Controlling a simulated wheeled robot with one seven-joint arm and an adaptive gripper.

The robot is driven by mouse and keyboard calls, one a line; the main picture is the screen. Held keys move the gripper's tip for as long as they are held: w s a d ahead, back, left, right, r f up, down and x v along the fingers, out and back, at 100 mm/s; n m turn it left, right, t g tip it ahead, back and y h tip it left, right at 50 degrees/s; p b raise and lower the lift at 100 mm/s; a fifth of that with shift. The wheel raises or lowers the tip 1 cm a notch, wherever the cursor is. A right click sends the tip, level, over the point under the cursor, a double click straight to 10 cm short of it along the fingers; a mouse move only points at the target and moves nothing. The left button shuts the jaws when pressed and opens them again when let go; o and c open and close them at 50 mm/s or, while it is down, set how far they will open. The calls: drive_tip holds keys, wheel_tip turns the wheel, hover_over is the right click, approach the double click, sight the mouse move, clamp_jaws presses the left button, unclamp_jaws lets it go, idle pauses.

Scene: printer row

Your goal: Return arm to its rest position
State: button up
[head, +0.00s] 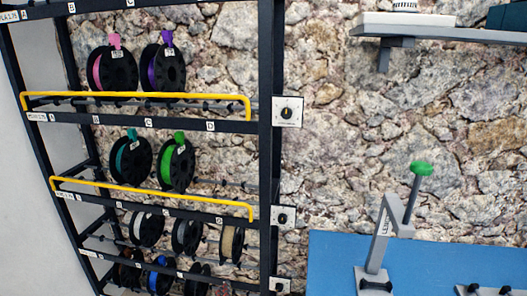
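My gripper is not in the head view, and no part of my arm shows clearly. I cannot tell its pose or whether it holds anything.
A dark rack (271,160) with yellow rails holds several filament spools, among them a pink one (112,70) and a green one (177,165). At right, a grey stand (381,240) with a green knob rises above a blue surface (330,262). A pale ledge (405,22) juts out above.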

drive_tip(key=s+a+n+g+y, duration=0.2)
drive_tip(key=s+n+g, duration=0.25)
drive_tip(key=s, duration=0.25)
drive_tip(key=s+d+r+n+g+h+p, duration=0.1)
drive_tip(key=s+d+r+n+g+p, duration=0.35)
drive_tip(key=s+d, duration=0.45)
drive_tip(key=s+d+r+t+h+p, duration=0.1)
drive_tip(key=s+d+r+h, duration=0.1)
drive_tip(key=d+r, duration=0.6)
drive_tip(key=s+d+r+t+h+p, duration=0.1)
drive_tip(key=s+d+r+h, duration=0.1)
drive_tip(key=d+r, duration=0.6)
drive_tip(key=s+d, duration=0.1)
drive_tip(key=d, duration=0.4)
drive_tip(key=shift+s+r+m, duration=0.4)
